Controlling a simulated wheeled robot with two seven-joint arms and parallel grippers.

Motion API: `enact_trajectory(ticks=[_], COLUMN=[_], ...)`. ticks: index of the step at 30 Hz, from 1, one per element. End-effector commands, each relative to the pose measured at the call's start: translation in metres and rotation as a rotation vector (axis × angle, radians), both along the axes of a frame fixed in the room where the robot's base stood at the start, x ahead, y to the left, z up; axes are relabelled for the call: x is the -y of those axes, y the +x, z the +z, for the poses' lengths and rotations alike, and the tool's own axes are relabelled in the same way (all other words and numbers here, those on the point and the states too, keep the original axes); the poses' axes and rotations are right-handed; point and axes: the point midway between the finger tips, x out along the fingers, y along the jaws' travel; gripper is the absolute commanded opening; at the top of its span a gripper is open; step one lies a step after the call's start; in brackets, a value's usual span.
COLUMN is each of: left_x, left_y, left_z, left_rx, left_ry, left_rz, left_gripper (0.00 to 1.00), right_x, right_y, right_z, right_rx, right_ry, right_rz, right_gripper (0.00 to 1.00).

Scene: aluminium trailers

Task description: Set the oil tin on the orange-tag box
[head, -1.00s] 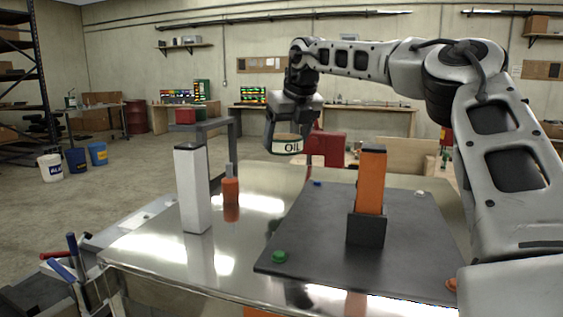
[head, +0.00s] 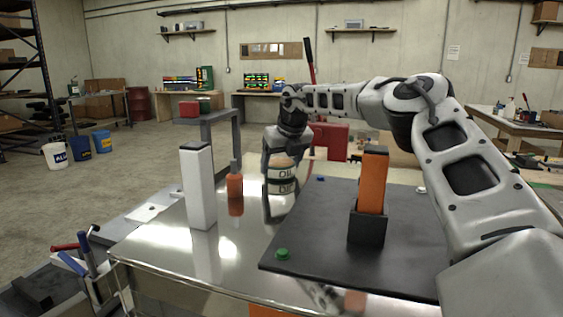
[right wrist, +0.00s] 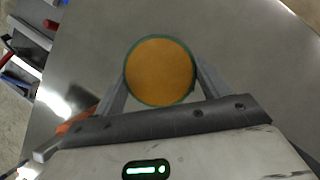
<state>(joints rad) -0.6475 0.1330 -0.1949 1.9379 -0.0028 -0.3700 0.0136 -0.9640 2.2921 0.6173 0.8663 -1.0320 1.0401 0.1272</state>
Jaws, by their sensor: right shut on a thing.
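The oil tin (head: 281,173) has a pale label reading OIL; in the right wrist view its round orange top with a green rim (right wrist: 160,71) shows from above. My right gripper (head: 284,181) is shut on the tin, one finger on each side. The tin is upright, low over the shiny metal table (head: 235,245), with its mirror image right under it; I cannot tell whether it touches. No box with an orange tag shows clearly; only an orange patch (head: 266,311) shows below the table's front edge. My left gripper is not in view.
A white upright block (head: 198,187) and an orange bottle (head: 235,186) stand left of the tin. An orange block in a black holder (head: 368,228) stands on a dark mat (head: 310,235) at right, with a green knob (head: 282,254) at its near corner. Bare metal lies between.

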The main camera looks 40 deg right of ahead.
Motion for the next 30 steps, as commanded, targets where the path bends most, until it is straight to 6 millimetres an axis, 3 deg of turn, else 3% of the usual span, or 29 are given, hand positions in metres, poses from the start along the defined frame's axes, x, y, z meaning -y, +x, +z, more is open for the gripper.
enact_trajectory(ticks=[3, 4, 6, 17, 30], left_x=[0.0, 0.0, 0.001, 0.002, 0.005], left_y=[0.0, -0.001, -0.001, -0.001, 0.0], left_z=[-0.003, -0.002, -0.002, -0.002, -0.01], left_rx=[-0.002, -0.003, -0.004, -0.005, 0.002], left_ry=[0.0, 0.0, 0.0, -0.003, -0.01], left_rz=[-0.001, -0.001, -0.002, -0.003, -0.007], left_gripper=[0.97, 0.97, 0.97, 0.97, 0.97], right_x=[0.0, 0.0, 0.0, 0.0, -0.012], right_y=[0.0, 0.0, 0.0, -0.001, -0.037], right_z=[-0.003, -0.002, -0.002, 0.004, 0.08], right_rx=[0.002, 0.0, -0.001, 0.001, 0.002], right_ry=[-0.001, 0.0, 0.0, 0.0, 0.001], right_rz=[0.0, 0.0, 0.0, 0.0, 0.001], right_gripper=[0.4, 0.83, 0.96, 0.96, 0.96])
